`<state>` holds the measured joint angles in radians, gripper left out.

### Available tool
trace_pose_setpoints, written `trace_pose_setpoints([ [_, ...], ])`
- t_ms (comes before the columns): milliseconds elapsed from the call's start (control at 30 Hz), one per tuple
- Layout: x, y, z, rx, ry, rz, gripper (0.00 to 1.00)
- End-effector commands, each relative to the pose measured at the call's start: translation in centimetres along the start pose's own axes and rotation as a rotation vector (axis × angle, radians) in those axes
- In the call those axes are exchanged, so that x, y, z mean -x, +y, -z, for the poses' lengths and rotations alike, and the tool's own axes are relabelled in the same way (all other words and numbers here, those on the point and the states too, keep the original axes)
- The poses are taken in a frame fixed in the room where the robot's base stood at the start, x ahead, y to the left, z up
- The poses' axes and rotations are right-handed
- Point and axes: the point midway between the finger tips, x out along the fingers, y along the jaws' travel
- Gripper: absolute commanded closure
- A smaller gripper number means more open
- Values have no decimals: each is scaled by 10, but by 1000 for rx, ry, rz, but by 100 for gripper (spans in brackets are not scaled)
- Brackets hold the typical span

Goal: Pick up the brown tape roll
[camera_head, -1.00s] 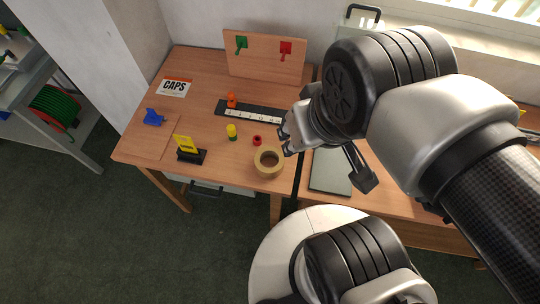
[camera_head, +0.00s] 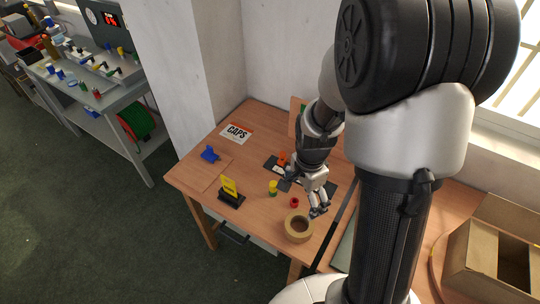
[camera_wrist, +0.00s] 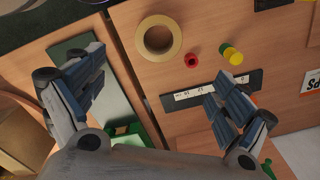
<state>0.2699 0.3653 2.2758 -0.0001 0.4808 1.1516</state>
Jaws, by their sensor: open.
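The brown tape roll (camera_head: 297,238) lies flat on the wooden table near its front edge, with its hole facing up. In the wrist view the roll (camera_wrist: 158,58) is at the top centre, beyond the fingers and nothing covers it. My gripper (camera_head: 308,197) is above the table, a little behind the roll, with its fingers pointing down. In the wrist view my gripper (camera_wrist: 156,78) has its fingers spread wide with nothing between them. It is apart from the roll.
A red ring (camera_head: 294,202) and a yellow-green cylinder (camera_head: 273,187) stand close to the roll. A yellow sign on a black base (camera_head: 230,190), a blue piece (camera_head: 210,154) and a CAPS card (camera_head: 237,133) are further left. A cardboard box (camera_head: 495,250) is at right.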

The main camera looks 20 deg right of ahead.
Motion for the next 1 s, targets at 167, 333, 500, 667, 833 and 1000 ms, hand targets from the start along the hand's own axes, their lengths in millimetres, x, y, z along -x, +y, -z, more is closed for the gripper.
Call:
trace_pose_setpoints([
  [167, -21, 2, 5, -76, -8, -20, 0],
  [333, -53, 3, 4, -78, -9, -23, 0],
  [500, -91, 4, 4, -77, -9, -23, 0],
  [667, -122, 4, 4, -76, -9, -22, 0],
  [833, -138, 4, 4, -76, -8, -20, 0],
  [1000, -145, 3, 5, -76, -7, -18, 0],
])
